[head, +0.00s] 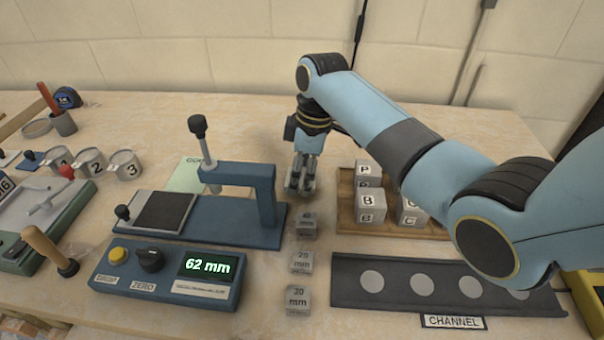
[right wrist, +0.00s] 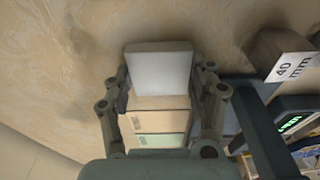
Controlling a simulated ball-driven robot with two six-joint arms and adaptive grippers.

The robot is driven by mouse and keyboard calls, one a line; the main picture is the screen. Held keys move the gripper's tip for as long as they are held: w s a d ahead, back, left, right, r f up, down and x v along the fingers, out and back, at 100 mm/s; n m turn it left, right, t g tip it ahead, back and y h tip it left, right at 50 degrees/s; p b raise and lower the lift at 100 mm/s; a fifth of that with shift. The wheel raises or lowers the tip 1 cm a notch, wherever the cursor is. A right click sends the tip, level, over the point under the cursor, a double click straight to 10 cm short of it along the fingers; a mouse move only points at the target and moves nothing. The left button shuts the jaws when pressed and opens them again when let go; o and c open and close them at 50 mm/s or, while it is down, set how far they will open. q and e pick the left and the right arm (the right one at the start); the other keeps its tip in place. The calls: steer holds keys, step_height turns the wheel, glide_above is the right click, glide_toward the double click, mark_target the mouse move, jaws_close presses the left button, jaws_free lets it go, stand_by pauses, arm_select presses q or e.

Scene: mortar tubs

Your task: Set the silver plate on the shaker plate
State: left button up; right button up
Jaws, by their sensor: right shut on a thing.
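My right gripper (head: 300,183) points down behind the row of grey gauge blocks. It is shut on a grey block, whose pale silver face shows between the fingers in the right wrist view (right wrist: 158,72); beige and green bands show below that face. I cannot tell whether this block touches the table. No thing in view is plainly marked as the silver plate or shaker plate. A blue stand (head: 240,221) carries a flat dark pad (head: 165,212), left of the gripper, beneath a lever with a black knob. My left gripper is not in view.
Blocks, including a 20 mm one (head: 297,299) and one reading 40 mm in the right wrist view (right wrist: 291,67), stand in front. A readout box (head: 165,275) shows 62 mm. A wooden tray (head: 347,215) of lettered cubes and a dark channel (head: 345,280) lie right.

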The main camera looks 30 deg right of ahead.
steer(key=shift+f, duration=0.25)
steer(key=o, duration=1.3)
steer(key=shift+f, duration=0.1)
